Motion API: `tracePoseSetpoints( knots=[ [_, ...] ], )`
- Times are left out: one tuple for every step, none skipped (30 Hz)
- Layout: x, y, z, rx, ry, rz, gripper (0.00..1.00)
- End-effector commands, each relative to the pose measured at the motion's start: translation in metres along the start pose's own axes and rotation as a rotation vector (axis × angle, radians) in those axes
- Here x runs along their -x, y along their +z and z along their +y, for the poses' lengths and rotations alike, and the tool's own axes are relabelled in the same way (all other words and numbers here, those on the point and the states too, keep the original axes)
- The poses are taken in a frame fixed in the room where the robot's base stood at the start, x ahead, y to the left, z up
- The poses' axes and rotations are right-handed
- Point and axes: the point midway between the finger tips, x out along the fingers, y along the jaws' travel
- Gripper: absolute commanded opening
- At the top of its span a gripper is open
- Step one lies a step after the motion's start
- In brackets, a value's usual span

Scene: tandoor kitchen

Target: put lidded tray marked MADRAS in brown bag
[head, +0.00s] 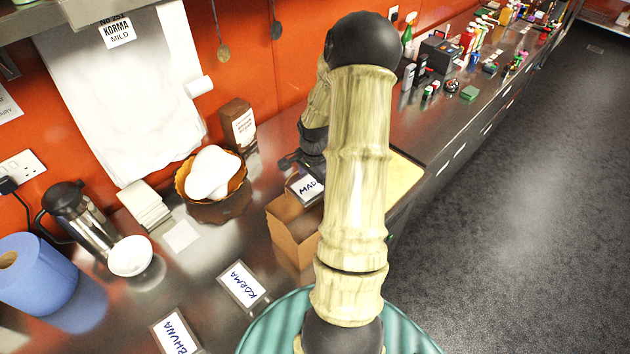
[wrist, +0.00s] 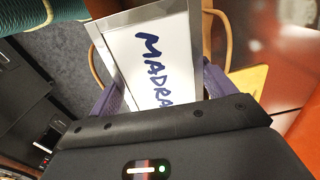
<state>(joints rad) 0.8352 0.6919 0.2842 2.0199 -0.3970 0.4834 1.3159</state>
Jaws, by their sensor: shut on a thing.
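The lidded tray marked MADRAS (head: 306,188) is at the mouth of the brown bag (head: 292,232) in the head view, partly hidden by my arm. In the wrist view the tray's white label and silver rim (wrist: 150,62) lie between the purple fingers of my gripper (wrist: 163,90), which is shut on it. Tan loops like bag handles (wrist: 222,38) show on both sides of the tray. The bag stands open and upright on the steel counter. How deep the tray sits in it, I cannot tell.
Trays marked KORMA (head: 243,285) and one ending in HUNA (head: 176,333) lie front left of the bag. A basket with a white bundle (head: 212,172), a brown carton (head: 238,126), a white bowl (head: 130,256), a steel jug (head: 85,215) and a blue roll (head: 38,272) stand further left.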

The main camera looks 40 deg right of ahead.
Motion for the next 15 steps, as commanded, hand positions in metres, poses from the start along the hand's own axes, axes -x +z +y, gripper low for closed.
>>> tracePoseSetpoints(
  knots=[
    [-0.007, 0.000, 0.000, 0.000, 0.000, 0.000, 0.44],
    [-0.010, 0.000, 0.000, 0.000, -0.001, 0.000, 0.44],
    [-0.013, 0.000, 0.000, 0.000, -0.001, 0.000, 0.44],
    [-0.015, 0.000, 0.000, 0.000, -0.001, 0.001, 0.44],
    [-0.018, 0.000, 0.000, 0.000, -0.001, 0.001, 0.44],
    [-0.021, 0.000, 0.000, 0.000, -0.001, 0.001, 0.44],
    [-0.023, 0.000, 0.000, 0.000, -0.001, 0.001, 0.44],
    [-0.025, 0.000, 0.000, 0.000, -0.001, 0.001, 0.44],
    [-0.029, 0.000, 0.000, 0.000, -0.001, 0.001, 0.44],
    [-0.031, 0.000, -0.001, 0.000, -0.002, 0.001, 0.44],
    [-0.033, 0.000, -0.001, 0.000, -0.002, 0.001, 0.44],
    [-0.036, 0.000, -0.001, 0.000, -0.002, 0.001, 0.44],
    [-0.039, 0.000, -0.001, 0.001, -0.001, 0.000, 0.44],
    [-0.041, 0.000, -0.001, 0.001, -0.001, 0.001, 0.44],
    [-0.044, 0.000, 0.000, 0.001, -0.001, 0.001, 0.44]
  ],
)
